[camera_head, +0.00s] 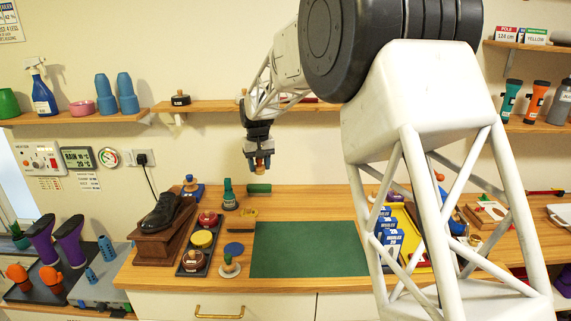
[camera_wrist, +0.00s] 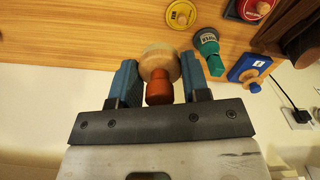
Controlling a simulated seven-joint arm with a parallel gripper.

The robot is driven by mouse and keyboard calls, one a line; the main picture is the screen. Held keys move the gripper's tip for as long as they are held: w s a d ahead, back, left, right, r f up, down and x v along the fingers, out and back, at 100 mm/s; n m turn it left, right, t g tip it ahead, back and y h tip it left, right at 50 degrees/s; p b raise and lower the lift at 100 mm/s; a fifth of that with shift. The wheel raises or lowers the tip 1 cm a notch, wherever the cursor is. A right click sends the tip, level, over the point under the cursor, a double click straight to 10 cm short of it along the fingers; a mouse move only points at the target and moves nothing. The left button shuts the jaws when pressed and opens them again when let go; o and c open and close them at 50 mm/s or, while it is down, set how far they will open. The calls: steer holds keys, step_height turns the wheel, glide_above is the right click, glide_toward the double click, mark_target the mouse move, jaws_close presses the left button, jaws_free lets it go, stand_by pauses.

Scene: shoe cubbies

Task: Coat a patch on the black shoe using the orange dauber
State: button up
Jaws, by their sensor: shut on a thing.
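The black shoe (camera_head: 168,210) rests on a wooden stand (camera_head: 160,240) at the left of the bench. My gripper (camera_head: 259,160) is in the air above the back of the bench, to the right of the shoe and higher than it. It is shut on the orange dauber. In the wrist view, the dauber's orange handle (camera_wrist: 159,92) sits between the two blue fingers, with its round pale wooden part (camera_wrist: 159,62) beyond. The shoe itself cannot be made out in the wrist view.
A dark tray with red (camera_head: 208,218), yellow (camera_head: 201,239) and dark-red (camera_head: 193,260) tins stands right of the shoe. The green mat (camera_head: 308,250) is bare. A shelf (camera_head: 225,106) runs behind.

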steer(key=s+a+n, duration=0.1)
steer(key=s+a, duration=0.4)
steer(key=a, duration=0.6)
steer(key=s+a+n, duration=0.2)
steer(key=s+a, duration=0.3)
steer(key=a, duration=0.7)
steer(key=s+a+n, duration=0.2)
steer(key=s+a, duration=0.4)
steer(key=a, duration=0.6)
steer(key=shift+r, duration=0.4)
steer(key=shift+a+f, duration=0.1)
